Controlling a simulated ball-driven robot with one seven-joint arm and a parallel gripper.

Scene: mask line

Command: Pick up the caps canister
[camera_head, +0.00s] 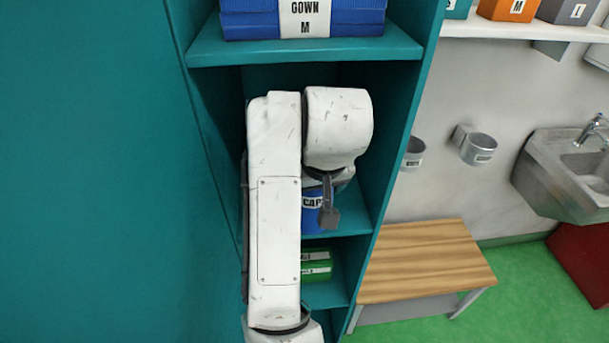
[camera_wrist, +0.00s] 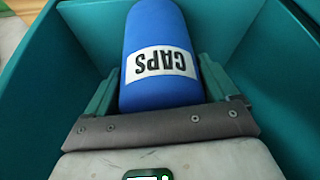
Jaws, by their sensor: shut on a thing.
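The caps canister (camera_wrist: 156,40) is a blue cylinder with a white label reading CAPS, upside down in the wrist view. It sits between the two fingers of my gripper (camera_wrist: 160,88), which is shut on it. In the head view the canister (camera_head: 312,215) shows partly below my wrist, inside a teal shelf compartment. My arm hides much of it there, and I cannot tell whether its base touches the shelf.
Teal side walls of the shelf unit (camera_head: 398,150) stand close on both sides. Blue gown packs (camera_head: 260,20) lie on the shelf above, and a green pack (camera_head: 316,270) lies below. A wooden bench (camera_head: 425,262) and a sink (camera_head: 570,170) are to the right.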

